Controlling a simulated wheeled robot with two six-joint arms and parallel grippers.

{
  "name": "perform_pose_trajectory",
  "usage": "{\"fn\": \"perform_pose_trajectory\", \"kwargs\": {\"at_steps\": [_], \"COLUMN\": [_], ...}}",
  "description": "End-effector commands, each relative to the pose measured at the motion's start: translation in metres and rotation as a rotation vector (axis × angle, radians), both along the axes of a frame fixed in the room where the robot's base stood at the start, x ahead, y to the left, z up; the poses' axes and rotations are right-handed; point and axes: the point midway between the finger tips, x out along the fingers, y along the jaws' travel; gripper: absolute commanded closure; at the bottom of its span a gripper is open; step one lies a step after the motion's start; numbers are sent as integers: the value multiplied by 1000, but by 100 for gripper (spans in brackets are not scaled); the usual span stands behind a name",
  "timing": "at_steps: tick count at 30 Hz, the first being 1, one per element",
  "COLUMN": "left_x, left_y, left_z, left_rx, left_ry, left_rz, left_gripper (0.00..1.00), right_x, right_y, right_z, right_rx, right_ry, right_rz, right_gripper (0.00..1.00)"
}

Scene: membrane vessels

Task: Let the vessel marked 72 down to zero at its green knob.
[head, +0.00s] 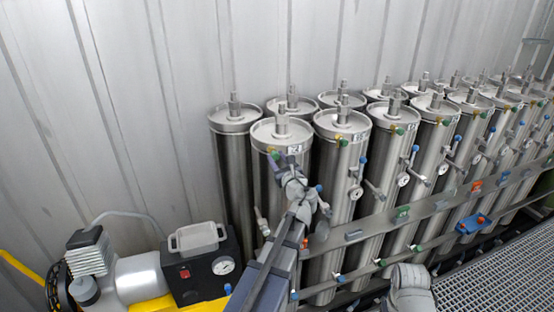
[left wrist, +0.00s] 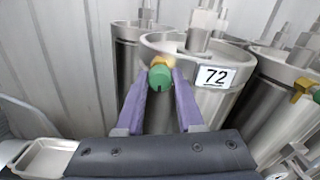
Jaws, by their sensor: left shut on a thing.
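The vessel marked 72 (head: 264,185) is a tall steel cylinder at the left front of the rows in the head view. Its white label reading 72 (left wrist: 215,77) faces the left wrist camera. Its green knob (left wrist: 160,79) sits on a brass fitting (left wrist: 163,61) near the rim. My left gripper (left wrist: 160,83) is shut on the green knob, one purple finger on each side. In the head view my left gripper (head: 277,158) is at the vessel's top, and my arm hides part of the body. My right gripper's fingers are not in view.
Several similar vessels (head: 340,185) stand close by in rows, with small gauges (head: 355,192) and coloured knobs. A rail (head: 440,205) runs along their front. A pump (head: 135,275) and a black box with a gauge (head: 205,272) stand at lower left. Metal grating (head: 500,275) lies at lower right.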

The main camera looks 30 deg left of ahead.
Motion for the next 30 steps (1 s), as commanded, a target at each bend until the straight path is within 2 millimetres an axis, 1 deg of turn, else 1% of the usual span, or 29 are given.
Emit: {"fn": "perform_pose_trajectory", "kwargs": {"at_steps": [8,30], "left_x": [0,-1], "left_y": [0,0], "left_z": [0,-1], "left_rx": [-94,-546], "left_ry": [-110,-639], "left_rz": [0,1], "left_gripper": [100,100], "right_x": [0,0], "right_y": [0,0], "right_z": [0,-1], "right_rx": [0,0], "right_ry": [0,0], "right_rz": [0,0], "right_gripper": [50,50]}}
